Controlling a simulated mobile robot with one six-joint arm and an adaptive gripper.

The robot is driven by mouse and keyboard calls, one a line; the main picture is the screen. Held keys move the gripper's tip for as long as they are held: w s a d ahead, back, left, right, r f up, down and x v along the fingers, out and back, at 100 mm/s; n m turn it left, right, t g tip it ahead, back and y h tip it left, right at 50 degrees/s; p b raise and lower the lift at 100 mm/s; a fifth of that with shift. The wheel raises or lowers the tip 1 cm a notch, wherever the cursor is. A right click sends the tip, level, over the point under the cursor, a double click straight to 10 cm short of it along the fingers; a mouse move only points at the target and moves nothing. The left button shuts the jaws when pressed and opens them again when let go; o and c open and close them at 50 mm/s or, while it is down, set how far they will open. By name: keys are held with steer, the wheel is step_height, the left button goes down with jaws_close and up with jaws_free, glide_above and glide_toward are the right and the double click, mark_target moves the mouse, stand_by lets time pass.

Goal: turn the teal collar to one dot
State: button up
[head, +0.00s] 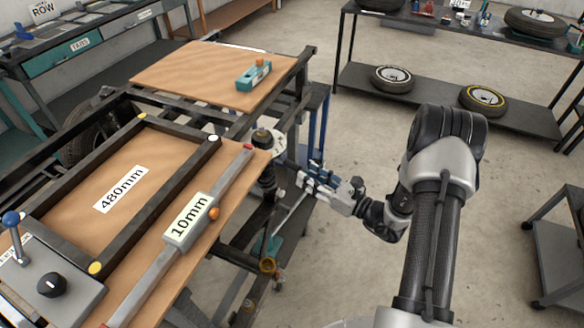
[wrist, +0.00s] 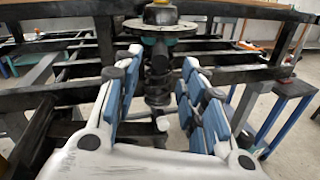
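A dark upright spring strut (wrist: 158,80) stands at the frame's edge, with a pale round plate (wrist: 160,26) at its top. A teal band (wrist: 149,40) shows just under that plate and appears to be the collar; its dots are too small to make out. In the head view the plate (head: 264,138) sits beside the bench corner. My gripper (wrist: 163,60) is open, its blue-padded fingers to the left and right of the strut and apart from it. In the head view my gripper (head: 304,172) is just right of the strut, with nothing in it.
The wooden bench top (head: 150,245) carries a bar with a "10mm" block (head: 190,222) and a dark frame around a "480mm" label (head: 121,189). A teal tool (head: 254,76) lies on the rear board. Dark rails surround the strut.

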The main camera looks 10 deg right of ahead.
mark_target(292, 167)
steer(key=b+x, duration=0.1)
steer(key=x, duration=0.6)
steer(key=shift+w+a, duration=0.1)
steer(key=shift+w, duration=0.05)
steer(key=shift+c, duration=0.4)
jaws_close()
